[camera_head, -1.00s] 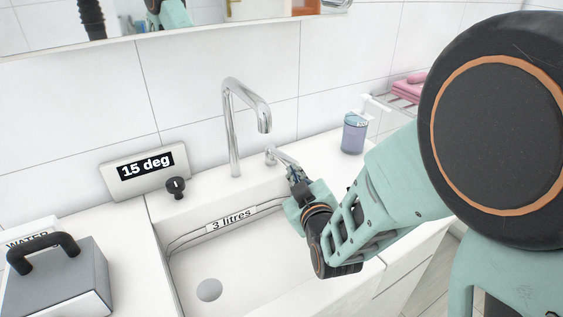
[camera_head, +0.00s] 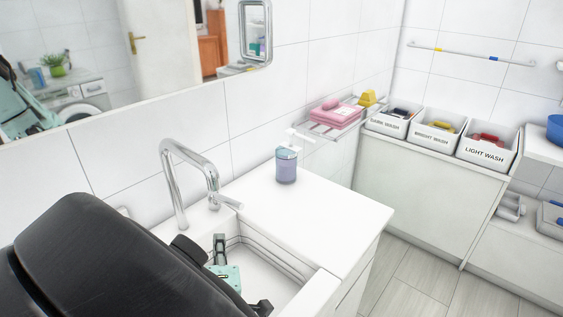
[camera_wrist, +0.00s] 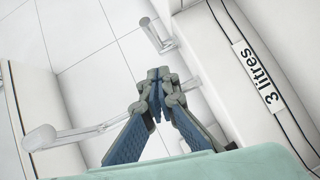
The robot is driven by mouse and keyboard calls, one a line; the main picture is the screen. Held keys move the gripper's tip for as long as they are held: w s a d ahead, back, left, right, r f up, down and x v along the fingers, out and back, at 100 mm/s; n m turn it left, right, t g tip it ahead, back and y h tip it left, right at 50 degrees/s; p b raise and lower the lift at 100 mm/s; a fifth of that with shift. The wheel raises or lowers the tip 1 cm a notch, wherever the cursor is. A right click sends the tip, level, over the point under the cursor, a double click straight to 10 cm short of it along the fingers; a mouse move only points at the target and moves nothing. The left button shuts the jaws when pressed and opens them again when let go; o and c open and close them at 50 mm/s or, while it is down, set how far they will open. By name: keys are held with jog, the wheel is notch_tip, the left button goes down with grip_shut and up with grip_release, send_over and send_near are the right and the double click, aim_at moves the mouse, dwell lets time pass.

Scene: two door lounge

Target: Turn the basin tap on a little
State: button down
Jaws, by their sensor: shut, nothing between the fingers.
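The chrome basin tap has a tall bent spout (camera_head: 172,185) behind the basin (camera_head: 268,268). My gripper (camera_head: 219,240) is over the basin, below the lever in the head view, partly hidden by my dark arm. In the wrist view the shut, empty fingertips (camera_wrist: 155,76) lie in front of the spout (camera_wrist: 85,132). The lever (camera_wrist: 157,34) shows just above the fingertips there, with a gap in the picture. Touch cannot be told.
A "3 litres" label (camera_wrist: 259,76) is on the basin wall. A rack with pink towels (camera_head: 335,115) and labelled wash bins (camera_head: 436,130) are further right. A mirror hangs above.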

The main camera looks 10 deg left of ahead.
aim_at(238, 206)
jog(key=x, duration=0.4)
jog(key=d+b+x, duration=0.1)
jog(key=x, duration=0.2)
jog(key=w+d+x, duration=0.1)
jog(key=x, duration=0.3)
jog(key=shift+w+r+b, duration=0.1)
jog(key=shift+w+b, duration=0.2)
jog(key=shift+w, duration=0.35)
jog(key=shift+d, duration=0.1)
jog(key=shift+w+d, duration=0.45)
jog(key=shift+w, duration=0.2)
jog(key=shift+w+d, duration=0.4)
jog(key=shift+w, duration=0.2)
jog(key=shift+s, duration=0.1)
